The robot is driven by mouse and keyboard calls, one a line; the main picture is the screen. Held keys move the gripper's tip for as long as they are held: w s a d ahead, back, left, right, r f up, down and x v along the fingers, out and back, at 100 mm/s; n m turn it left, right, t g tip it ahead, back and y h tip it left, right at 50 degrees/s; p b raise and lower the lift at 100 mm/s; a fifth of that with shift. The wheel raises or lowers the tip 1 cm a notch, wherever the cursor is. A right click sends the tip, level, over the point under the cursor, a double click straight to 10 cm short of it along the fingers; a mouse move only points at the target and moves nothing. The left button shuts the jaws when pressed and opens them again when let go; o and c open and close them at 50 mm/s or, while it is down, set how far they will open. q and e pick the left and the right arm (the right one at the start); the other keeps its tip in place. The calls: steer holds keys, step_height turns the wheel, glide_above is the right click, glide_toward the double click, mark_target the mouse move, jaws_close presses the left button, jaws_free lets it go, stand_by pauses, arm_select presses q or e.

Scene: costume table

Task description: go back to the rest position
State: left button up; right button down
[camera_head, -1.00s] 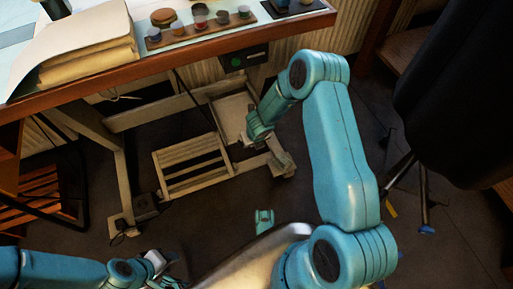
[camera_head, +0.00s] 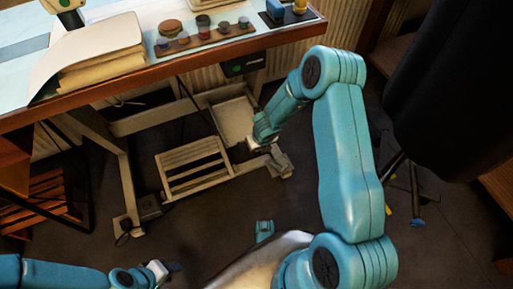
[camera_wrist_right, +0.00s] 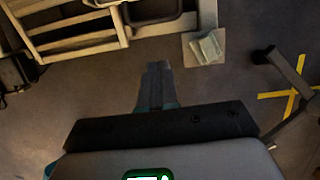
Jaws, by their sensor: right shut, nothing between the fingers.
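My right arm rises from the bottom centre-right of the head view, bends at the top and hangs down with its forearm. My right gripper (camera_head: 252,146) is at the forearm's lower end, in front of the table's pale underframe and below the tabletop. In the right wrist view its fingers (camera_wrist_right: 157,80) are together, with nothing between them, above the dark floor. My left gripper (camera_head: 168,268) is low at the left of the head view, above the floor. Its fingers are small and dark, and I cannot tell whether they are apart.
The wooden-edged table (camera_head: 140,84) holds a stack of paper (camera_head: 100,48) and a strip of small jars (camera_head: 205,40). A slatted pale frame (camera_head: 192,170) is below. A black draped cloth (camera_head: 445,90) hangs at right. Yellow tape (camera_wrist_right: 292,93) marks the floor.

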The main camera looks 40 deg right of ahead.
steer(key=p+v, duration=0.1)
steer(key=v, duration=0.3)
steer(key=shift+r, duration=0.1)
steer(key=s+a+f+m+g+y, duration=0.1)
steer(key=s+a+m+y, duration=0.1)
steer(key=s+a+m, duration=0.75)
steer(key=s+a+m+g+y, duration=0.1)
steer(key=s+a+m, duration=0.25)
steer(key=m, duration=1.05)
steer(key=s+a+f+m+g+y, duration=0.15)
steer(key=s+a+m, duration=0.45)
steer(key=m, duration=0.6)
step_height(320, 180, up, 30)
steer(key=p, duration=2.9)
steer(key=shift+w+a+f, duration=0.15)
steer(key=shift+w+a, duration=0.15)
steer(key=shift+a, duration=0.15)
